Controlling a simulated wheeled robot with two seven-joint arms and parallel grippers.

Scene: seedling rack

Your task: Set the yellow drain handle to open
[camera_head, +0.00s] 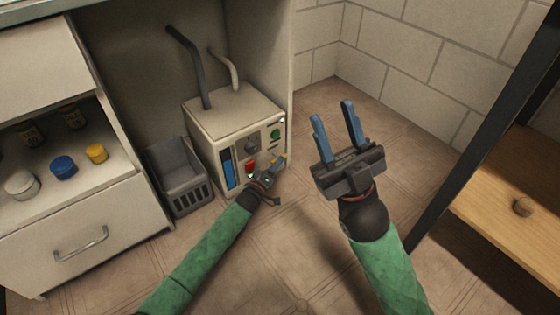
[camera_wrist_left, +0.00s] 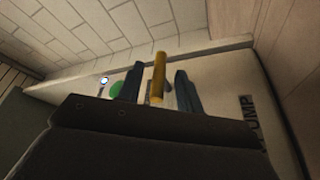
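The yellow drain handle (camera_wrist_left: 158,78) sticks out from the front of the pale pump box (camera_head: 235,113). In the left wrist view it stands between the two blue fingers of my left gripper (camera_wrist_left: 160,72), with a gap on each side. In the head view my left gripper (camera_head: 273,172) is at the lower right of the box front and hides most of the handle; only a small yellow bit shows. My right gripper (camera_head: 335,122) is raised to the right of the box, fingers apart and empty.
A green button (camera_head: 275,134) and a red part (camera_head: 250,168) are on the box front. A grey basket (camera_head: 180,178) stands left of the box. A drawer cabinet (camera_head: 85,240) is at left, a wooden drawer unit (camera_head: 515,185) at right. Floor between is clear.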

